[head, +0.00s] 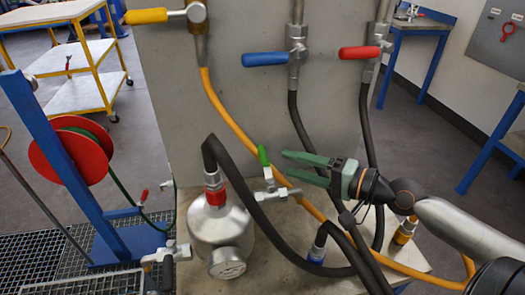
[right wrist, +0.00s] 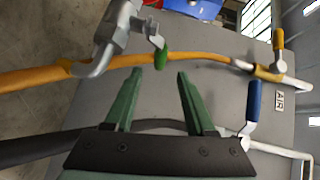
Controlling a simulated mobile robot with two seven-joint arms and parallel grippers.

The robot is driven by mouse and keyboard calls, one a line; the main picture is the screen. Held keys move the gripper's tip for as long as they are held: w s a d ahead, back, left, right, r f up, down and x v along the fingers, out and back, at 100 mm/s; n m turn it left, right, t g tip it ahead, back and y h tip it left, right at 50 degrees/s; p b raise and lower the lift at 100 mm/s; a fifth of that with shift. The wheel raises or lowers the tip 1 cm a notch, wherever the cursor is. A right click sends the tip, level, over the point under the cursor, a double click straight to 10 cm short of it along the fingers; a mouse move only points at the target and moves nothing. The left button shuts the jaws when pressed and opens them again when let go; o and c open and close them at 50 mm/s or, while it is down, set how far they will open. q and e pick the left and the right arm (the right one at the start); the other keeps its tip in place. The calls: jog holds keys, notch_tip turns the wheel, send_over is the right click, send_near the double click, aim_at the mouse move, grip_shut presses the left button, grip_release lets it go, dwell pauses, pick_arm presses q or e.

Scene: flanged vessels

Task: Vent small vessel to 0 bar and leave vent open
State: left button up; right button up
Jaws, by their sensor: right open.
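The small vessel (head: 218,228) is a steel tank standing on the concrete slab, with a red-collared black hose on top. Its round gauge (head: 227,263) faces the front, and the reading is too small to tell. A side valve (head: 272,190) with a green lever (head: 263,156) sits to the vessel's right; the lever stands up, across its pipe. My right gripper (head: 290,163) is open and empty, just right of the green lever and apart from it. In the right wrist view the green lever (right wrist: 162,58) shows just beyond and between the open fingertips (right wrist: 160,73). My left gripper is not in view.
An orange hose (head: 238,120) and black hoses hang close around the gripper. A red hose reel (head: 70,155) stands left.

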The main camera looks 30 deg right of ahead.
aim_at(263, 156)
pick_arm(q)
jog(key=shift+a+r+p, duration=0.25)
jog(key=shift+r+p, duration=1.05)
pick_arm(e)
jog(key=shift+x, duration=4.3)
jog(key=shift+c, duration=0.2)
grip_shut()
